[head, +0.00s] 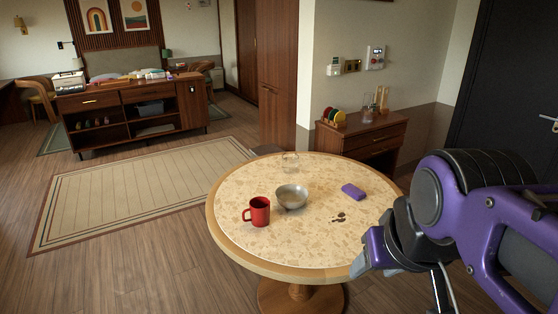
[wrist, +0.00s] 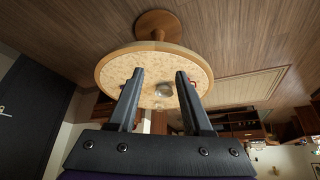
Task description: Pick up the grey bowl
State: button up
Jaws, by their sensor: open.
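The grey bowl (head: 291,197) stands upright near the middle of the round table (head: 290,248) in the head view. A red mug (head: 260,212) is close to its left. The wrist view looks upside down at the table, and the bowl (wrist: 163,91) shows there small and far off, between the two fingers. My gripper (wrist: 159,75) is open with nothing between its fingers. In the head view my arm comes in from the right, and its end is by the table's right front edge, well away from the bowl. The fingers are hard to make out there.
A wooden cabinet (head: 362,138) is beyond the table. Floor is open at left, with a rug (head: 140,195).

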aim_at(288, 196)
jog(key=k+j, duration=0.15)
jog(key=j, duration=0.25)
jog(key=i+j+z, duration=0.15)
jog(key=z, duration=0.25)
jog(key=i+j+z, duration=0.2)
jog(key=z, duration=0.2)
jog(key=i+j+z, duration=0.1)
jog(key=j+z, duration=0.15)
jog(key=z, duration=0.15)
